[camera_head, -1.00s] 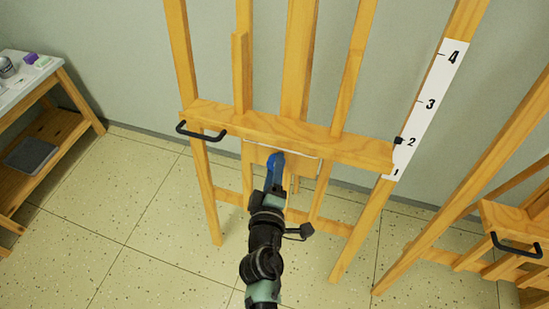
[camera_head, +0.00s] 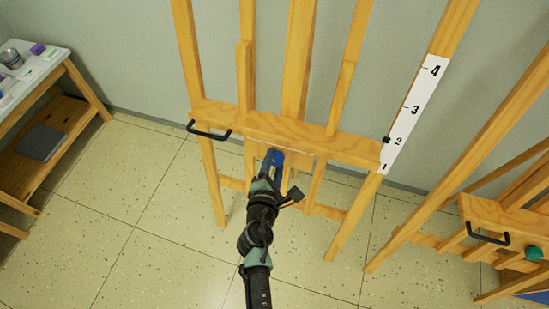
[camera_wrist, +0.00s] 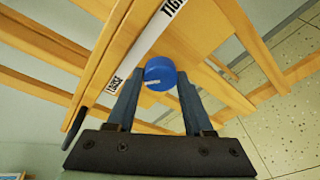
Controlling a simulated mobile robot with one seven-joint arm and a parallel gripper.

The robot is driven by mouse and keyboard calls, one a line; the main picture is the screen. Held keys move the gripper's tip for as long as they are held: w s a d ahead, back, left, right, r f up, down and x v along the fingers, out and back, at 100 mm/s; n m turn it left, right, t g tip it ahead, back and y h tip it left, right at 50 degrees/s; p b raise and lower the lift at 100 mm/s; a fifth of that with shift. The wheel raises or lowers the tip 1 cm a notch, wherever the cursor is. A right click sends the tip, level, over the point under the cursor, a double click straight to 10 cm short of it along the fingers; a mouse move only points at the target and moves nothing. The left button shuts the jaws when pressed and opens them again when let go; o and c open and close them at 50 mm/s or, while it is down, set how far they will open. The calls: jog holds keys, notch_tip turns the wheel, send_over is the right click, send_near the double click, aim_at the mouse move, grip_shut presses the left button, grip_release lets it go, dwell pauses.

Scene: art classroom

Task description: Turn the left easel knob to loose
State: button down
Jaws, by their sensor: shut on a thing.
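The left easel (camera_head: 275,127) stands upright against the wall, with a wooden crossbar and a black handle (camera_head: 209,131) at its left end. Its blue round knob (camera_wrist: 160,72) sits below the crossbar; it also shows in the head view (camera_head: 278,158). My gripper (camera_wrist: 157,88) is shut on the knob, one finger on each side. A white mark on the knob's face points left, toward the side of the LOOSE end of a white label strip (camera_wrist: 138,50). TIGHT is at the strip's upper end, partly cut off.
A second easel with a black handle (camera_head: 487,236) and a green knob (camera_head: 534,253) stands at the right. A white-topped table (camera_head: 25,75) with small items is at the left. Tiled floor is free between them.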

jog(key=shift+r+n+h+p, duration=0.1)
jog(key=shift+n+h+p, duration=0.2)
jog(key=shift+n+p, duration=0.45)
jog(key=shift+n, duration=0.35)
jog(key=shift+c, duration=1.4)
grip_release()
jog(key=p+v, duration=0.1)
jog(key=v, duration=1.2)
jog(key=shift+r, duration=0.2)
jog(key=shift+w, duration=0.2)
